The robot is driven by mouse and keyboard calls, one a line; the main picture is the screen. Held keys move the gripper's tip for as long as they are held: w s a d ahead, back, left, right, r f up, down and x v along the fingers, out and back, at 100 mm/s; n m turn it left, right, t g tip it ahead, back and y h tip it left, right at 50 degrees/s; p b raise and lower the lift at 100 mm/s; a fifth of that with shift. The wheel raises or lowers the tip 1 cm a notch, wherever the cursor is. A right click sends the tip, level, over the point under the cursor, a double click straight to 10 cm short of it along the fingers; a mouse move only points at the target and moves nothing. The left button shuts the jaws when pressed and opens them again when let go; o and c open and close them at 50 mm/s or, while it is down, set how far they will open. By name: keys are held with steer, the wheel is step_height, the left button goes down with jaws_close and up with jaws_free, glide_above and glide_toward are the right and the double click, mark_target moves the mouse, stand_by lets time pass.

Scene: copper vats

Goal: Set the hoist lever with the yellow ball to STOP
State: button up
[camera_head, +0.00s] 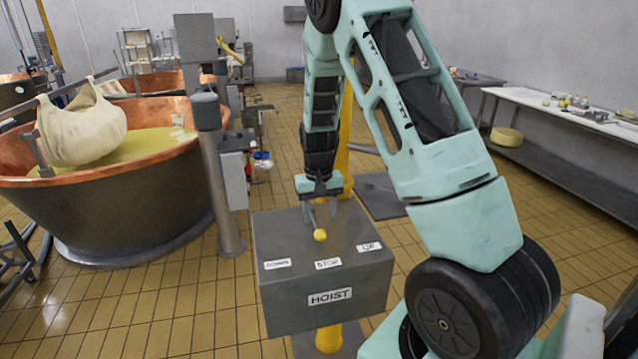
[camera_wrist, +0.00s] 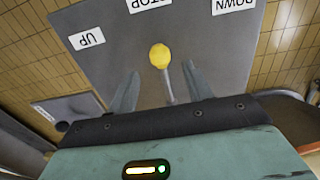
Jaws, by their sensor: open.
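The grey hoist box (camera_head: 325,298) stands in front of me, with HOIST on its front. Its sloped top has the labels DOWN (camera_head: 277,264), STOP (camera_head: 328,263) and UP (camera_head: 369,247). The lever's yellow ball (camera_head: 320,235) and thin rod lie in line with the STOP label, also in the wrist view (camera_wrist: 159,55). My gripper (camera_head: 320,216) is over the back of the box top. Its open fingers (camera_wrist: 160,72) are on either side of the rod, with gaps visible in the wrist view. The ball is near the fingertips. The rod's base is partly hidden.
A large copper vat (camera_head: 110,200) with a hanging cloth bag (camera_head: 80,128) stands at the left. A grey post (camera_head: 215,170) is between vat and box. A white-topped table (camera_head: 570,108) runs along the right wall.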

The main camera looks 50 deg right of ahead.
step_height(320, 180, up, 11)
steer(key=b, duration=0.1)
steer(key=shift+b, duration=0.35)
steer(key=shift+a+f, duration=0.1)
steer(key=shift+a, duration=0.05)
steer(key=s+a+f+n+y+b, duration=0.1)
steer(key=s+a+n, duration=0.3)
steer(key=a, duration=0.9)
steer(key=s+a+n+b, duration=0.1)
steer(key=s+a+n, duration=0.2)
steer(key=a, duration=1.1)
steer(key=s+a+f+n, duration=0.1)
steer(key=s+a+n, duration=0.2)
steer(key=s, duration=0.5)
steer(key=s+a+f+n+b, duration=0.1)
steer(key=s+a+n, duration=0.3)
steer(key=s, duration=0.5)
steer(key=a, duration=0.2)
steer(key=shift+s+a+f, duration=0.15)
steer(key=shift+a+f, duration=0.1)
steer(key=shift+a, duration=0.05)
